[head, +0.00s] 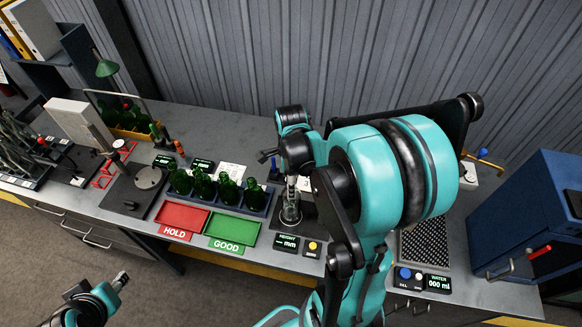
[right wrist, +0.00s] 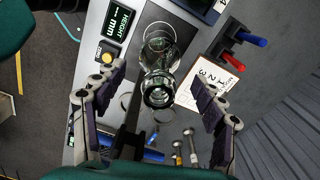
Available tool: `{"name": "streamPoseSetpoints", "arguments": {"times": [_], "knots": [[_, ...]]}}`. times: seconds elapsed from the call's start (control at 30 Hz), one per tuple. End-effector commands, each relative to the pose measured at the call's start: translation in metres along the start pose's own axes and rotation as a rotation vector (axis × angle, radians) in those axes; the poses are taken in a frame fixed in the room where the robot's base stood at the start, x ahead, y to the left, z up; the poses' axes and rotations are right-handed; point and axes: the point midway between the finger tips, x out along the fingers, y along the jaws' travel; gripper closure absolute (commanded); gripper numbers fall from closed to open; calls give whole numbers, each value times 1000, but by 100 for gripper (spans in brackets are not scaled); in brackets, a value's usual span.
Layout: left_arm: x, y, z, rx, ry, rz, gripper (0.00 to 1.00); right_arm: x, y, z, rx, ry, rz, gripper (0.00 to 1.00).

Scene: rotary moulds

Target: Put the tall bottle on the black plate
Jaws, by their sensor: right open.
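A clear glass bottle (head: 290,212) stands upright on a black plate (head: 307,221) beside the HEIGHT display. In the right wrist view the bottle (right wrist: 158,92) is seen from above, its neck towards the camera and its base over the black plate (right wrist: 191,33). My right gripper (right wrist: 156,105) is open, with one finger on each side of the bottle and gaps between. In the head view my right arm hides part of the plate. Several green bottles (head: 203,184) stand in a dark rack behind the trays. My left gripper (head: 120,281) is low at the left, away from the bench.
A red HOLD tray (head: 182,218) and a green GOOD tray (head: 231,230) lie on the bench front. The HEIGHT display (head: 287,242) is close to the plate. A pen holder (right wrist: 231,50) and a numbered card (right wrist: 201,84) are near the bottle. A blue cabinet (head: 530,215) stands right.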

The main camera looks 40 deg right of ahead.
Motion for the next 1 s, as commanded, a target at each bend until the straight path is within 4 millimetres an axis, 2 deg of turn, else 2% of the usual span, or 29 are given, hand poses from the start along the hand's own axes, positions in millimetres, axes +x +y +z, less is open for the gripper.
{"name": "streamPoseSetpoints", "arguments": {"times": [0.03,0.2,0.43,0.53,0.67,0.9,1.0], "knots": [[-3,0,-2,0,0,0,60,-15,1,0,0,0,0,30],[-7,0,-5,0,0,0,60,-50,1,0,0,0,0,30],[-9,0,-6,0,0,0,60,-74,1,0,-9,-1,-2,30],[-9,0,-7,0,0,0,60,-81,7,7,-105,-6,-28,30],[-9,0,-6,0,0,0,60,-93,27,28,-456,-13,-129,30],[-9,0,-6,0,0,0,60,-114,81,72,-1401,90,-430,30],[-9,0,-6,0,0,0,60,-117,99,85,-1717,176,-539,30]]}}
